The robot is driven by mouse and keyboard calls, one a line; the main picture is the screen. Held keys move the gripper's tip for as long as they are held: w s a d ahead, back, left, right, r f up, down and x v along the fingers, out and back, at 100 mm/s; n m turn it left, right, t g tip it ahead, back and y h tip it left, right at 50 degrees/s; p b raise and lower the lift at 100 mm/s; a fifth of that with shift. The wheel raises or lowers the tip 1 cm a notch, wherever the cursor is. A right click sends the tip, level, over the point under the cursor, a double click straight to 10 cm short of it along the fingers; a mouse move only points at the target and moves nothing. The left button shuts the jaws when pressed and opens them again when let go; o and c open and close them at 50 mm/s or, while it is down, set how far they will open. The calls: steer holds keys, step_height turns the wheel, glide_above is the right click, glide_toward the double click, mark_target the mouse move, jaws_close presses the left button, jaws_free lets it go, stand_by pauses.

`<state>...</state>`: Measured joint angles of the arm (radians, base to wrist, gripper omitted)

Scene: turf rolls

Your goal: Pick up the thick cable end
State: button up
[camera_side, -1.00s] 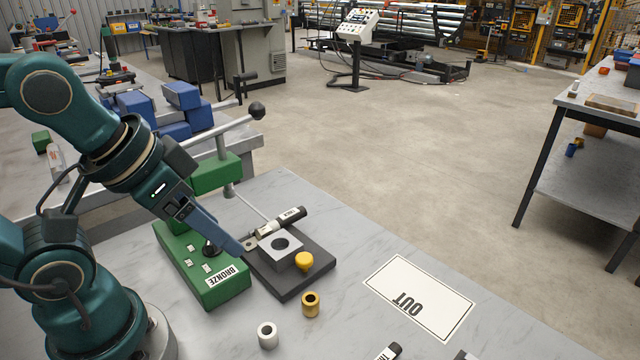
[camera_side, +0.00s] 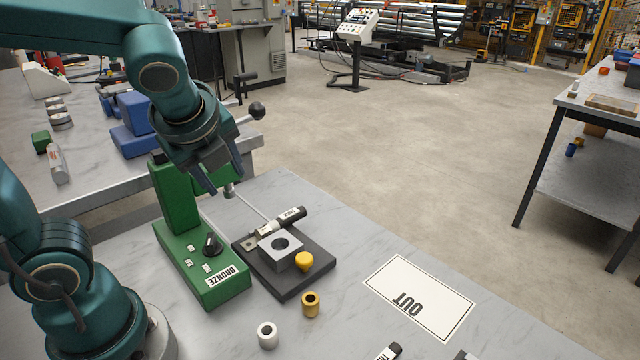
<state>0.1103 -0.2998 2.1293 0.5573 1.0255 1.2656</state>
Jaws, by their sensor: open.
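A dark cable end (camera_side: 290,215) with a pale label and a flat metal lug lies across the back of a dark plate, behind a grey block with a round hole (camera_side: 281,251). Another labelled black cable end (camera_side: 389,352) shows at the bottom edge, partly cut off; its label starts with "TH". The labels are too small to tell which one is thick. My gripper (camera_side: 224,190) is open and empty, above and left of the plate, in front of the green press column, touching no cable end.
The green press (camera_side: 205,268) reads "BRONZE" and has a black knob; its lever ends in a ball. A yellow knob (camera_side: 304,261) is beside the block. A brass bushing (camera_side: 310,304) and a silver bushing (camera_side: 267,334) stand in front. The white "OUT" sheet (camera_side: 440,302) is bare.

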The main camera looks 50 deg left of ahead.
steer(key=w+a+m+y, duration=0.1)
steer(key=w+m+y, duration=0.1)
steer(key=w+m, duration=0.3)
steer(key=m+t+y, duration=0.1)
steer(key=m+y, duration=0.2)
steer(key=m, duration=1)
glide_above(304, 213)
steer(key=s+d, duration=0.2)
steer(key=s, duration=0.1)
step_height(304, 213, down, 7)
steer(key=f, duration=0.1)
steer(key=d+f+m, duration=0.1)
steer(key=f, duration=0.1)
steer(key=d+f+m, duration=0.1)
steer(key=f, duration=0.1)
steer(key=shift+w+d, duration=0.15)
steer(key=shift+w, duration=0.15)
steer(key=shift+s+f, duration=0.1)
steer(key=shift+f, duration=0.45)
steer(key=shift+x, duration=2.25)
